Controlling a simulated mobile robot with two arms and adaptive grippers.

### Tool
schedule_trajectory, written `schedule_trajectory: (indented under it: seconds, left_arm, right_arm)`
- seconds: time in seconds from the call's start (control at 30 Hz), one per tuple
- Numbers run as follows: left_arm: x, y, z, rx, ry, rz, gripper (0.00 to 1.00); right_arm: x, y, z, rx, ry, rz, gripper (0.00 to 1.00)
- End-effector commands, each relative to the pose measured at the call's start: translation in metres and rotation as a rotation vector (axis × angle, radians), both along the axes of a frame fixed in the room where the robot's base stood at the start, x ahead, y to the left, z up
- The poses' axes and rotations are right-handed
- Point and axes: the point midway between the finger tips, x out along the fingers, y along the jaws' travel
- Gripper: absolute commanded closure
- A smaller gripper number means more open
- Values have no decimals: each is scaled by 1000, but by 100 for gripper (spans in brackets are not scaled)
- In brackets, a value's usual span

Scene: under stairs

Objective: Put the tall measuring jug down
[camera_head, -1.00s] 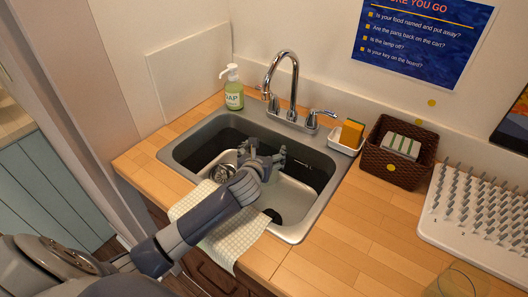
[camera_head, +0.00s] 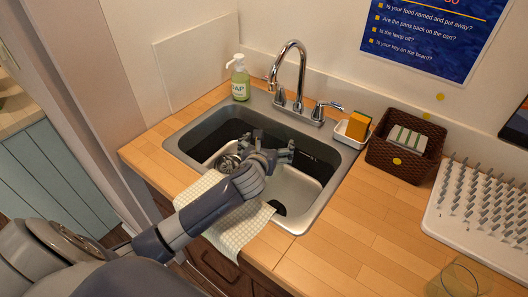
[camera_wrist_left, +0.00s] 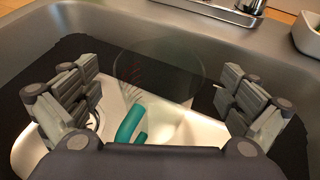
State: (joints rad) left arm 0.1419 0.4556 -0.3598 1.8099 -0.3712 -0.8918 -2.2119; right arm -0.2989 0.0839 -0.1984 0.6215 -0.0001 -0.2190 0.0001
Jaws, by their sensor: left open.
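The tall measuring jug (camera_wrist_left: 160,72) is clear, with red marks on its wall and a teal handle (camera_wrist_left: 132,122). In the left wrist view it is between the spread fingers of my left gripper (camera_wrist_left: 158,88), with visible gaps to both sides. The handle is towards my palm. I cannot tell whether the jug's base rests on the sink floor. In the head view my left gripper (camera_head: 274,150) is open over the sink (camera_head: 328,180), and I cannot make out the jug there. My right gripper is not in view.
A strainer (camera_head: 228,163) sits in the sink, and a checked cloth (camera_head: 232,228) hangs over its front edge. The tap (camera_head: 298,75), soap bottle (camera_head: 240,82), sponge dish (camera_head: 343,137), basket (camera_head: 385,160) and drying rack (camera_head: 450,237) surround it. A clear vessel (camera_head: 460,279) stands at front right.

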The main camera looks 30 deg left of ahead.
Motion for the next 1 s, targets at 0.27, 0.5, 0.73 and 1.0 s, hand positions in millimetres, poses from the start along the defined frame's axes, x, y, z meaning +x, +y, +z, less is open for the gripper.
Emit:
schedule_trajectory:
  seconds: [0.27,0.5,0.73,1.0]
  left_arm:
    - [-46,-12,19,1,-1,-4,0]
    - [-81,-22,35,-1,-1,-3,0]
    - [-95,-25,41,1,-2,0,0]
    - [-96,-25,42,1,-2,0,0]
  right_arm:
    - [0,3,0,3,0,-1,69]
    - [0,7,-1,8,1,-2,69]
    - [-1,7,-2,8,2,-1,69]
    - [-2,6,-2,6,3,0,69]
